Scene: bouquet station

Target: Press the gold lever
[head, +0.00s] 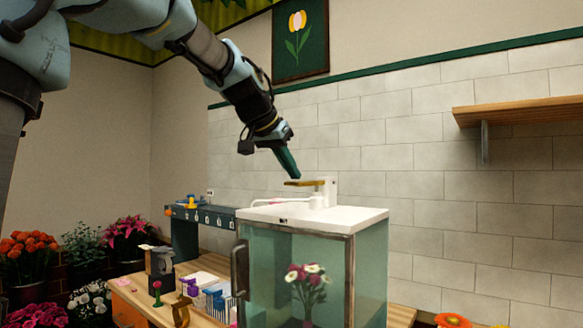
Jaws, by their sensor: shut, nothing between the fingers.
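The gold lever (305,183) is a flat gold bar on a white mount on top of the glass-sided cabinet (318,219). My gripper (294,174) is shut and empty, with dark green fingers pointing down and to the right. Its fingertips are right above the lever's left part in the head view. I cannot tell whether they touch it.
The cabinet has a white top, a dark handle (240,270) and a flower bouquet (306,284) inside. A grey rack (186,236) and small items stand on the wooden table to its left. A wooden shelf (520,110) juts from the wall at right. Potted flowers (28,250) stand at left.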

